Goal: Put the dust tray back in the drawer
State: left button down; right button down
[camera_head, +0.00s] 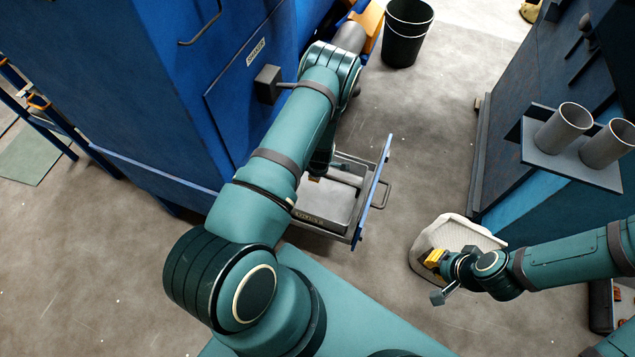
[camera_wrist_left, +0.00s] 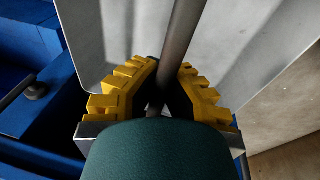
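The grey metal dust tray (camera_head: 325,204) appears to sit in the pulled-out drawer, whose blue front (camera_head: 372,192) has a bar handle (camera_head: 382,194). Part of the tray is hidden behind my left arm. In the left wrist view, the yellow-padded fingers of my left gripper (camera_wrist_left: 167,75) are closed around a thin grey bar (camera_wrist_left: 183,35), which looks like the tray's handle. Grey metal walls (camera_wrist_left: 125,30) show beyond the bar. The left fingertips are hidden in the head view. My right gripper (camera_head: 434,259) is over a pale bin or mat on the floor; its opening is unclear.
A tall blue machine (camera_head: 130,90) stands at left, beside the drawer. A black bucket (camera_head: 406,35) is at the back. A dark blue cabinet with grey cups (camera_head: 564,128) is at right. The pale item (camera_head: 478,236) lies below my right gripper. Floor between is clear.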

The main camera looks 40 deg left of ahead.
pick_arm(q)
jog(key=shift+f+b, duration=0.6)
jog(key=shift+f, duration=1.55)
jog(key=shift+r, duration=0.1)
jog(key=c, duration=1.7)
grip_release()
jog(key=o, duration=0.6)
jog(key=shift+c, duration=0.2)
